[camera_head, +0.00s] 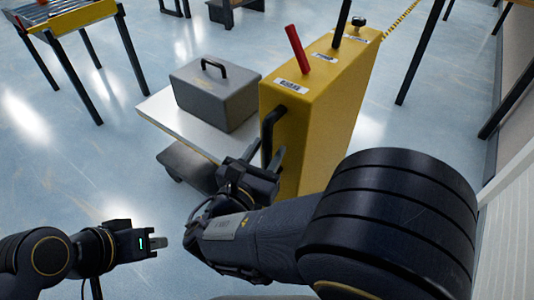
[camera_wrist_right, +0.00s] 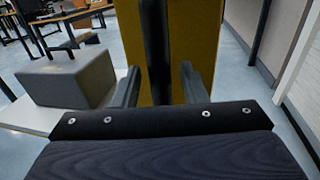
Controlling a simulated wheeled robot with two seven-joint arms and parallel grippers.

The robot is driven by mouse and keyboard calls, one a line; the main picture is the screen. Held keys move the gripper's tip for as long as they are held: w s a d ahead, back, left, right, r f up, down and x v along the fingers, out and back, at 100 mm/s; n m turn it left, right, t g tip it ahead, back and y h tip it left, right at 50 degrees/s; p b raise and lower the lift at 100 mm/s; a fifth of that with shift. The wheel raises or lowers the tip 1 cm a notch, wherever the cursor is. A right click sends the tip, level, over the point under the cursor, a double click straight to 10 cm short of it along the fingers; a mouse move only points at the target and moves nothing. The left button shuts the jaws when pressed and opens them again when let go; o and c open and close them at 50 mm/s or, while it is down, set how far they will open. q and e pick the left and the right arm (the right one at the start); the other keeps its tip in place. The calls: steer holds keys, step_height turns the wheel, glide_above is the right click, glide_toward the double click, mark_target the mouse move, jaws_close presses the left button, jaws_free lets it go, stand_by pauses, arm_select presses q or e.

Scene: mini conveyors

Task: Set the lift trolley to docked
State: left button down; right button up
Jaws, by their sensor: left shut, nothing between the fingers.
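The lift trolley has a yellow upright body (camera_head: 320,115) with a red lever (camera_head: 297,49), a black lever (camera_head: 342,22) and a black knob (camera_head: 358,23) on top. A black handle (camera_head: 269,137) runs down its front face. My right gripper (camera_head: 264,157) is at this handle with its fingers apart. In the right wrist view the handle (camera_wrist_right: 157,50) stands between the two fingers (camera_wrist_right: 160,85), with gaps visible. My left gripper (camera_head: 161,243) is shut and empty, low at the left, clear of the trolley.
A grey case (camera_head: 215,98) with a black handle sits on the trolley's pale platform (camera_head: 160,116). A yellow-framed conveyor (camera_head: 72,18) stands at the upper left. Black table legs (camera_head: 421,52) and a wall are at the right. The floor left of the trolley is clear.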

steer(key=shift+w+d, duration=0.15)
steer(key=shift+w, duration=0.1)
jaws_close()
